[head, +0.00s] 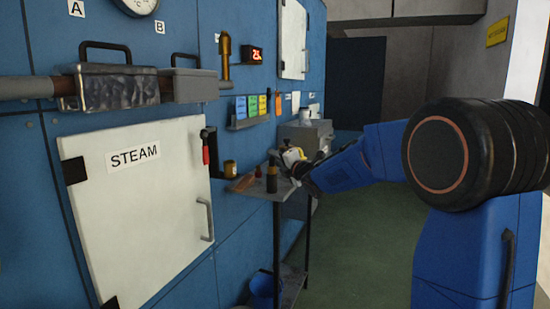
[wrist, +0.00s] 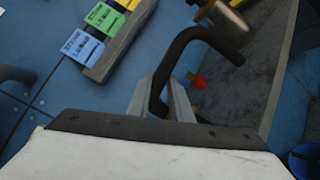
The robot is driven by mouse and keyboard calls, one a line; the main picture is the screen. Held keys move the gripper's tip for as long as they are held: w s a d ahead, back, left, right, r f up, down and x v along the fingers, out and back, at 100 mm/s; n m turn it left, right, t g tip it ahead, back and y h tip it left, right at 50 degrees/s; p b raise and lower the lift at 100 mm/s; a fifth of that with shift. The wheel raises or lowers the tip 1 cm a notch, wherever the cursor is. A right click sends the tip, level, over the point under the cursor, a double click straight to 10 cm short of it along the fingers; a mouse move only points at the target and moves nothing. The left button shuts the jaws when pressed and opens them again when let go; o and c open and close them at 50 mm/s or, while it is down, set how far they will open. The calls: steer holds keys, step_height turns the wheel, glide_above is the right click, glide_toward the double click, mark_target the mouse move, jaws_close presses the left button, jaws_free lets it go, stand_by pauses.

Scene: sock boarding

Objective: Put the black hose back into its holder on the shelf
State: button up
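My gripper (wrist: 162,85) shows in the wrist view with its two grey fingers on either side of the black hose (wrist: 195,38). The fingers look closed on the hose's lower end. From there the hose rises, bends over and ends free at the right, above the grey shelf (wrist: 262,70). In the head view my gripper (head: 292,157) is above the back of the small shelf (head: 257,193), beside the blue wall. The hose is too small to make out there. I cannot pick out its holder for certain in either view.
A dark bottle (head: 271,181) and brown items stand on the shelf. A rack with coloured cards (head: 252,106) hangs on the wall above, and a grey box (head: 305,137) is behind. A blue bucket (head: 264,286) is below. The green floor at right is clear.

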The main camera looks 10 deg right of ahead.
steer(key=o, duration=0.4)
steer(key=shift+s, duration=0.1)
steer(key=v, duration=1.7)
steer(key=shift+s, duration=0.1)
